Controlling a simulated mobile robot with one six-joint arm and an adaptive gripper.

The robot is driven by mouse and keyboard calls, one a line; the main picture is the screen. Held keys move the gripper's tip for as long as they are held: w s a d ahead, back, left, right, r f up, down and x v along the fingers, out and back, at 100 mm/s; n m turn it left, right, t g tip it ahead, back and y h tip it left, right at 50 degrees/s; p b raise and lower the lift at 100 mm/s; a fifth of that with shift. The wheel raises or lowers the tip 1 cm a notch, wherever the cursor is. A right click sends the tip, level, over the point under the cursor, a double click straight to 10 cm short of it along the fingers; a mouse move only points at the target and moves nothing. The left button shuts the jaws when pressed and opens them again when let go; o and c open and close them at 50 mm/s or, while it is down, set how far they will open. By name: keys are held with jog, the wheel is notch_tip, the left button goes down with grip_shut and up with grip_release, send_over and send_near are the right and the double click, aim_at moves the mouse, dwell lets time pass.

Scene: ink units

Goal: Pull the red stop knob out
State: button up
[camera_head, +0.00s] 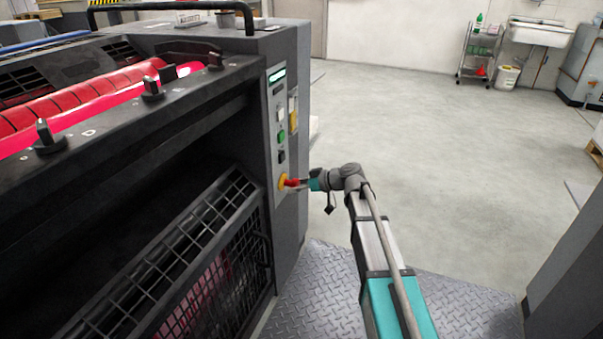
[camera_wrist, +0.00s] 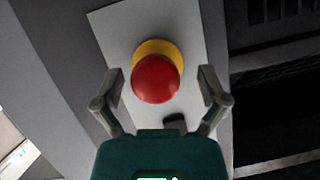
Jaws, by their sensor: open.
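The red stop knob (camera_wrist: 156,80) is a round red mushroom head on a yellow base (camera_wrist: 157,47), set on a light panel plate (camera_wrist: 110,25). In the head view the red knob (camera_head: 291,182) shows small at the lower end of the control strip on the machine. My gripper (camera_wrist: 160,88) is open, with one finger on each side of the knob. The wrist view shows a gap between each finger and the red head. In the head view my gripper (camera_head: 299,183) reaches the knob from the right, and its fingers are too small to make out.
Above the knob, the panel strip has a green button (camera_head: 281,136), a white button (camera_head: 280,115) and a small display (camera_head: 276,75). A black mesh guard (camera_head: 190,255) slopes at the lower left. The grey floor (camera_head: 430,130) to the right is open.

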jog(key=s+d+f+m+g+h, duration=0.1)
jog(key=s+d+f+m+h, duration=0.3)
jog(key=s+d, duration=0.3)
jog(key=s+d+f+m+g+h, duration=0.1)
jog(key=s+d+f+m+h, duration=0.3)
jog(key=s+d, duration=0.4)
jog(key=s+d+f+m+g+h, duration=0.1)
jog(key=s+d+f+m+h, duration=0.3)
jog(key=s+d, duration=0.3)
notch_tip(320, 180, up, 48)
jog(key=s+h+p, duration=0.1)
jog(key=s+p, duration=0.2)
jog(key=p, duration=4.4)
jog(key=shift+d+g+p, duration=0.15)
jog(key=shift+g+p, duration=0.15)
